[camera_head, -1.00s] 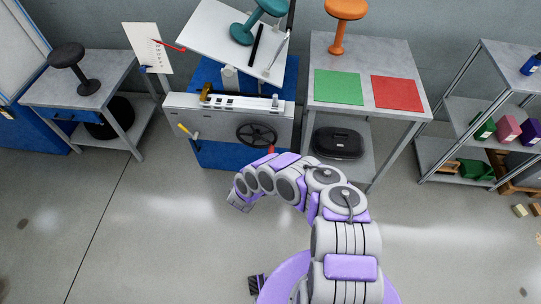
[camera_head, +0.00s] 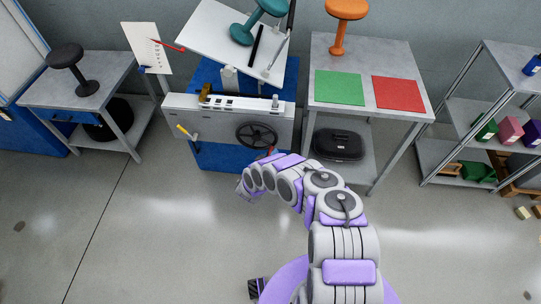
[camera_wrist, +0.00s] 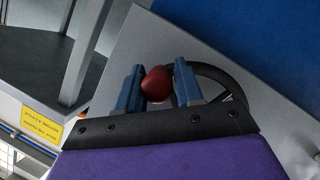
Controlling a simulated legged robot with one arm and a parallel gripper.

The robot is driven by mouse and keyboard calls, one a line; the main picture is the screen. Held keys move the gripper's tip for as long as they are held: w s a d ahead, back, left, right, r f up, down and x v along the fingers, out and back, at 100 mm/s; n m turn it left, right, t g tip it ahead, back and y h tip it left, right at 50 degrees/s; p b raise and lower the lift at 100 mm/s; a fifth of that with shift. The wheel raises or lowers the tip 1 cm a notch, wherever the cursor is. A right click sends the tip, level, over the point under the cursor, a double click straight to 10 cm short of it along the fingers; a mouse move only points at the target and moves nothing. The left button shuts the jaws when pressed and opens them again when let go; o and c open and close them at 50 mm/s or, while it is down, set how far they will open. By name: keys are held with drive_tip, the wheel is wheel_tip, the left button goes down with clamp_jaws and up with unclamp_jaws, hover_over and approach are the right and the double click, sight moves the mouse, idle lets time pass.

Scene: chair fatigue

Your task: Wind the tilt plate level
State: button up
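The white tilt plate (camera_head: 205,35) stands tilted above a grey bench unit, sloping down to the right in the head view. A teal stool (camera_head: 243,33) stands on it. A dark spoked handwheel (camera_head: 256,135) is on the unit's front; its rim also shows in the wrist view (camera_wrist: 222,83). The wheel's red knob (camera_wrist: 156,84) sits between the two blue fingers of my gripper (camera_wrist: 159,86) and fills the gap between them. My gripper appears shut on the knob. In the head view my arm hides the gripper, and only a bit of the knob (camera_head: 271,149) shows.
A grey table (camera_head: 390,65) with green and red mats and an orange stool (camera_head: 340,20) stands close on the right. A side table with a black stool (camera_head: 75,68) is on the left. A shelf (camera_head: 480,110) stands far right. The floor in front is clear.

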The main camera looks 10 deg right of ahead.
clamp_jaws()
drive_tip(key=shift+d+r, duration=0.15)
drive_tip(key=shift+r, duration=0.05)
idle(0.8)
